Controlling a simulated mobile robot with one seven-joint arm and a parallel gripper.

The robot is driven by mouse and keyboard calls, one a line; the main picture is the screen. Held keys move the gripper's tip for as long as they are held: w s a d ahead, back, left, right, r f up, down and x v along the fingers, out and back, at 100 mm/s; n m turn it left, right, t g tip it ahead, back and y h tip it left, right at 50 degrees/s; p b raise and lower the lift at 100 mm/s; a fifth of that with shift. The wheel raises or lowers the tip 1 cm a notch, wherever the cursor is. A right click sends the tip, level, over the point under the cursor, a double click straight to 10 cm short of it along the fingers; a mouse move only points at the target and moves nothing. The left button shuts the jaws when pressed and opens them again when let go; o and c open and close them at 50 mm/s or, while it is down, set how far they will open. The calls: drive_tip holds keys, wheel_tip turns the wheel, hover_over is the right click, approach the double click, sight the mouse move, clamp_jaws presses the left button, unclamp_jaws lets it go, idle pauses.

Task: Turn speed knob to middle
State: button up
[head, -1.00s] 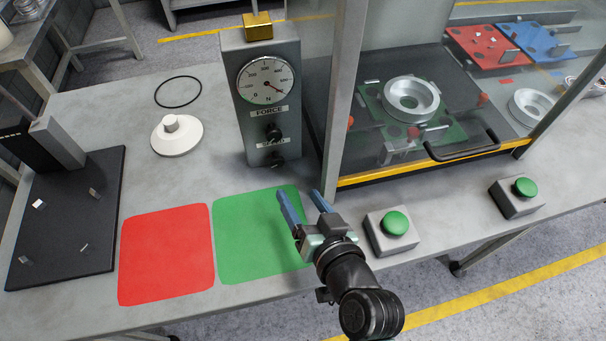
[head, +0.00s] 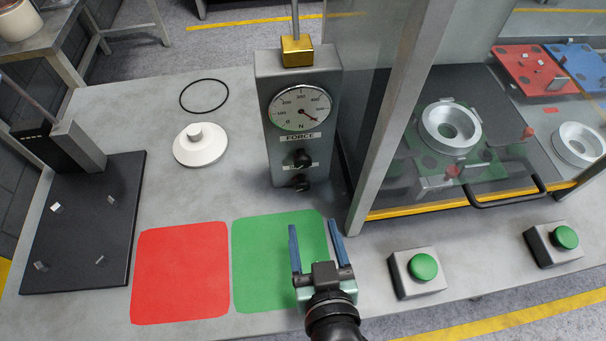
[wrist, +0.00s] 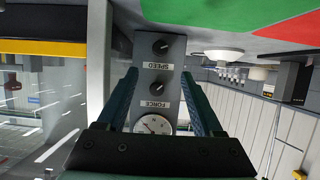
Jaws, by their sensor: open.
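The speed knob (head: 300,183) is the lower black knob on the grey control box (head: 262,115), below the SPEED label. It also shows in the wrist view (wrist: 160,47), where the box appears upside down. Its pointer mark is too small to read surely. The force knob (head: 301,157) sits above it, under the FORCE label and the round dial (head: 300,106). My gripper (head: 313,226) is open and empty, over the green square. Its blue fingers point at the box and stay apart from it. In the wrist view, both knobs show between the fingers (wrist: 158,75).
A glass-walled enclosure with a grey post (head: 394,120) stands right of the box. Green button boxes (head: 424,267) (head: 564,238) are at front right. The green (head: 262,250) and red (head: 182,270) squares lie flat. A white disc (head: 200,150) is left of the box.

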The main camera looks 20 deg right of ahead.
sight(303, 187)
drive_tip(key=x, duration=1.2)
drive_tip(key=shift+w+d, duration=0.1)
clamp_jaws()
